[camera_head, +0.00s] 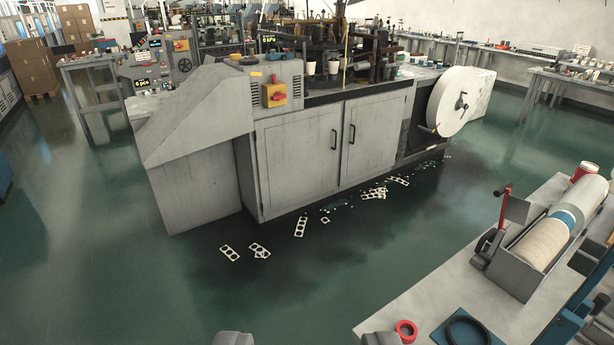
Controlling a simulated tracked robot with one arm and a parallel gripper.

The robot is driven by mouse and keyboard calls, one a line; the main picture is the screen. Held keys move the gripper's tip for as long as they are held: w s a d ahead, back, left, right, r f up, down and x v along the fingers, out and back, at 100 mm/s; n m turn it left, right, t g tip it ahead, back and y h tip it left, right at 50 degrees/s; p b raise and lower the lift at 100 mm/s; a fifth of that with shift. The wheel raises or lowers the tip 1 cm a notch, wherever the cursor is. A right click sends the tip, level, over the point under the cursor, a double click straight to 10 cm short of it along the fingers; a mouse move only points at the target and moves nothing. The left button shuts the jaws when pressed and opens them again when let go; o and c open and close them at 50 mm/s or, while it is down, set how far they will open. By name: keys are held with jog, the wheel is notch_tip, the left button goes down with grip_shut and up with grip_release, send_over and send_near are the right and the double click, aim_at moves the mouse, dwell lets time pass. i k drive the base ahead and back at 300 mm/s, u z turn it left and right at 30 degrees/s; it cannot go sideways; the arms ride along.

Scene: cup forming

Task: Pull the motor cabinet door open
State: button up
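The grey machine cabinet stands in the middle of the view with two doors side by side. The left door (292,165) and the right door (377,132) both look shut. Each has a black vertical handle near the seam: the left handle (334,139) and the right handle (352,134). Which door is the motor cabinet door is not marked. My gripper (307,338) shows only as two grey fingertips at the bottom edge. They are wide apart with only floor between them, well short of the cabinet.
A workbench (448,305) with a roller device (545,240) fills the lower right. Flat punched scraps (260,250) lie on the floor before the cabinet. A large white reel (455,100) sits at the machine's right end. The green floor (290,290) between me and the doors is otherwise clear.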

aim_at(297, 152)
jog(key=u, duration=0.2)
jog(key=i, duration=1)
jog(key=u, duration=0.3)
jog(key=i, duration=2.7)
jog(key=z, duration=1.05)
jog(key=i, duration=1.5)
jog(key=z, duration=0.7)
